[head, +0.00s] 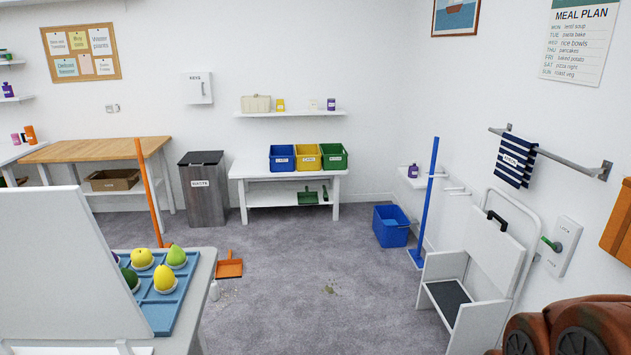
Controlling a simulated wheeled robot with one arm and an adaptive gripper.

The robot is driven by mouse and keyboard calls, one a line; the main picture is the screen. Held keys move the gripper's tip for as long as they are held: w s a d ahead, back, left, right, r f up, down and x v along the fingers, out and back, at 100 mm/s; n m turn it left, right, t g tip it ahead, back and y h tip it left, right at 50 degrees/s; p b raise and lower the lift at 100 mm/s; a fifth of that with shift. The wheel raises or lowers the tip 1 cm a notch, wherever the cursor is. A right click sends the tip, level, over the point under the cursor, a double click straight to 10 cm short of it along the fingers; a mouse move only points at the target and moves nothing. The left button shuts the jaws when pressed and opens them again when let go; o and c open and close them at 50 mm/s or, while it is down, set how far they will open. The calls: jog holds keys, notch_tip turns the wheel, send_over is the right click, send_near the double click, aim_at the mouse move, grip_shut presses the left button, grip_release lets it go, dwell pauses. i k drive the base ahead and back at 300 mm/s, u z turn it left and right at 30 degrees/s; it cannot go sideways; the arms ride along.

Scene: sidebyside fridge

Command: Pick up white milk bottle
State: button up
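I cannot make out a thing that is clearly the white milk bottle. Another small pale item (313,104) is on the back wall shelf, also too small to name. No fridge shows in the head view. My gripper is not in view.
A near table (205,268) at left bears a blue tray (165,318) with fruit. The grey carpet (310,265) in the middle is mostly clear.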

aim_at(214, 291)
jog(key=i, duration=1.8)
jog(key=u, duration=1.05)
jog(key=i, duration=1.25)
jog(key=u, duration=1.4)
jog(key=i, duration=0.55)
jog(key=u, duration=0.35)
